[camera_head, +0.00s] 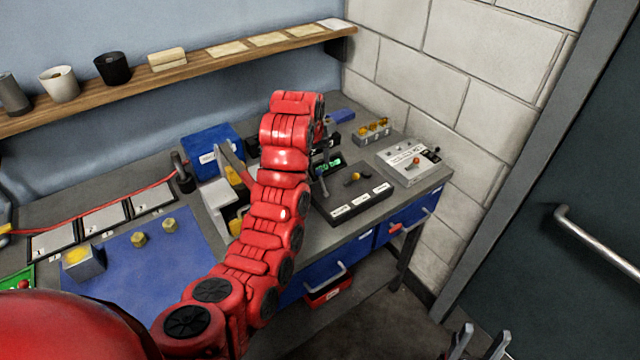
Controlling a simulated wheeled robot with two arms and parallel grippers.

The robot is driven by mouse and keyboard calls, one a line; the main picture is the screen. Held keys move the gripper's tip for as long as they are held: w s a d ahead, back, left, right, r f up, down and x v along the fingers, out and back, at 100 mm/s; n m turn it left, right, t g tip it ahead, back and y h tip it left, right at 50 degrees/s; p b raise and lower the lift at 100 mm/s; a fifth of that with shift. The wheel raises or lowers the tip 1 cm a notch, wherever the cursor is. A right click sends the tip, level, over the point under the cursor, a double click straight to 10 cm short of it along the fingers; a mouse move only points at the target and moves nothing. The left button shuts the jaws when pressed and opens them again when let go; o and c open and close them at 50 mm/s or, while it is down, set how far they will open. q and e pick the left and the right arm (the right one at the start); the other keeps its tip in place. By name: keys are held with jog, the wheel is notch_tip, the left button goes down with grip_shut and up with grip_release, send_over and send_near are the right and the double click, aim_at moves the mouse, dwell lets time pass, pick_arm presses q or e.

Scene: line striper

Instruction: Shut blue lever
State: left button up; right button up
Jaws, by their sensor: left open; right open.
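A small blue piece (342,117) lies at the back right of the bench, behind a black device; I cannot tell whether it is the blue lever's handle. My red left arm reaches across the bench, and my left gripper (321,172) points down beside the black panel (362,200) with a yellow-topped handle (354,177). Its fingers are small and partly hidden by the arm; it appears open, with nothing seen held. My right gripper (478,345) is open and empty at the bottom edge, in front of the bench and well away from it.
A blue bin (210,147) and blue mat (150,268) are left. Drawers (405,220) front the bench. A shelf (200,68) runs above; a door stands right.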

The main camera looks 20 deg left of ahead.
aim_at(319, 170)
pick_arm(q)
jog(key=p+x, duration=0.3)
jog(key=x, duration=0.7)
jog(key=shift+w, duration=0.1)
jog(key=shift+x, duration=0.8)
grip_shut()
dwell(0.4)
